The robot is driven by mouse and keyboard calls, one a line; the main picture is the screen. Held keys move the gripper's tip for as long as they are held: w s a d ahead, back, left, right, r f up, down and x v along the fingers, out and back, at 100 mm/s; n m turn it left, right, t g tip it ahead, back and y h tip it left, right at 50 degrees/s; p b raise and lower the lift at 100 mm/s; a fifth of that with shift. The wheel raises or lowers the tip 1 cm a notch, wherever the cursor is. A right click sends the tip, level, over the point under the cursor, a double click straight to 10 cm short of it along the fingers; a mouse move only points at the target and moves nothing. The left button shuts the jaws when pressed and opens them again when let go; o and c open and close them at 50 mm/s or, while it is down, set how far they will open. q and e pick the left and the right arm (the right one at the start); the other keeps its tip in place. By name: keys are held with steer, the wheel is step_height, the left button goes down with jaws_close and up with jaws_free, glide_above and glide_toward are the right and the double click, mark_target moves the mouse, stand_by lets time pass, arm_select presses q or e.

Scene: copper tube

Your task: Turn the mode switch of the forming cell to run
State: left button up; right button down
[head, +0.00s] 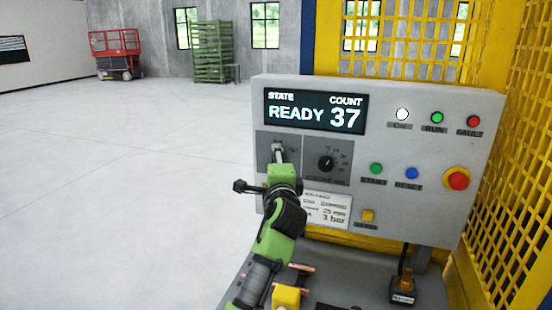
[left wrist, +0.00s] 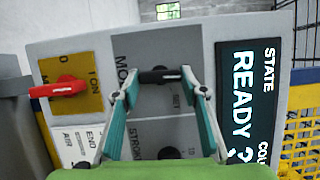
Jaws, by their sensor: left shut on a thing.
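The forming cell's grey control panel (head: 390,210) fills the right half of the head view. Its display (head: 315,110) reads READY, count 37. My left gripper (head: 278,152) is at the mode switch plate (head: 264,142) on the panel's left. In the left wrist view, my left gripper (left wrist: 160,77) is shut on the black mode switch handle (left wrist: 158,76), with a fingertip at each end. That view is turned sideways; the handle lies level in it, so upright on the panel. The lettering around the switch is partly hidden. My right gripper is in neither view.
A black dial (head: 326,163), green and blue buttons (head: 376,169), and a red emergency stop (head: 457,179) are to the right. A red rotary handle (left wrist: 57,86) sits near the mode switch. Yellow mesh fencing (head: 520,190) borders the right; open floor (head: 130,190) lies left.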

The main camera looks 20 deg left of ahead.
arm_select(q)
steer(key=shift+n, duration=0.3)
stand_by(0.4)
steer(key=o, duration=1.1)
steer(key=v, duration=1.2)
steer(key=shift+r, duration=0.1)
